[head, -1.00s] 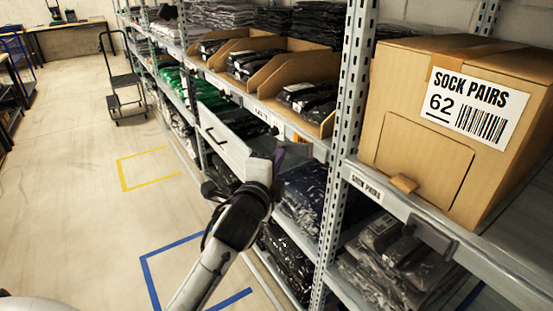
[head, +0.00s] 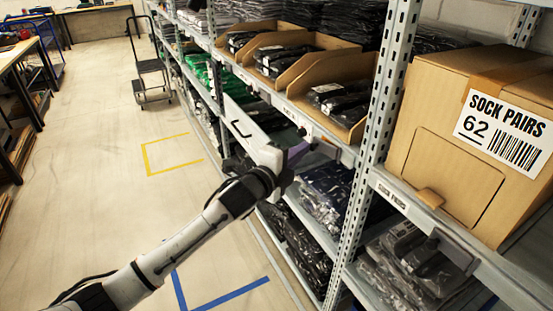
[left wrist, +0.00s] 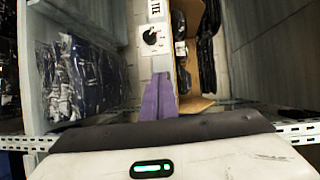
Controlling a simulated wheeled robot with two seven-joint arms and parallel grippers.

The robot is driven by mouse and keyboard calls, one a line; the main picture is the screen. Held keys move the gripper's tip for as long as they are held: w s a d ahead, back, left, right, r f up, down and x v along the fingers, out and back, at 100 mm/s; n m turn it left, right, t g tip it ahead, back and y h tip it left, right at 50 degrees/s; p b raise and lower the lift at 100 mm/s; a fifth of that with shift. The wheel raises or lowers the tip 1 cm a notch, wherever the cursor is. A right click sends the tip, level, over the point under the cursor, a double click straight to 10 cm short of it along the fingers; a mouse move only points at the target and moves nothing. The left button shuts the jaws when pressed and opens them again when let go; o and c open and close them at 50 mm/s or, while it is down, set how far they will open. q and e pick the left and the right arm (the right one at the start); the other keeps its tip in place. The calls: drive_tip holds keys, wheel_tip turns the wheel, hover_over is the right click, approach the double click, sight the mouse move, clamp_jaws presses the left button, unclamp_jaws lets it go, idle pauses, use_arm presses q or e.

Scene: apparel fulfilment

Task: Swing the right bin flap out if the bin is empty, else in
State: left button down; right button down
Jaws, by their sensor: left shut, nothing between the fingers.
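My left gripper (head: 296,153) is shut and empty, its purple fingers in front of the shelf edge under the open cardboard bins. In the left wrist view, its purple fingers (left wrist: 158,97) point at a white strip with a round dark knob (left wrist: 152,38); I cannot tell if they touch. The right open bin (head: 343,105) holds dark bagged garments. The closed cardboard box marked SOCK PAIRS 62 (head: 480,135) has a front flap (head: 450,180) lying flush, with a tab. My right gripper is out of view.
A perforated upright post (head: 378,125) stands between the gripper and the box. Bagged clothes (head: 335,190) fill the shelf below. A grey bracket-like piece (head: 455,252) sits at the right shelf edge. The aisle floor to the left is open, with a cart (head: 150,75) far back.

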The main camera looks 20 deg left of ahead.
use_arm(q)
drive_tip(key=shift+w+a, duration=0.1)
drive_tip(key=shift+w, duration=0.95)
drive_tip(key=shift+r, duration=0.1)
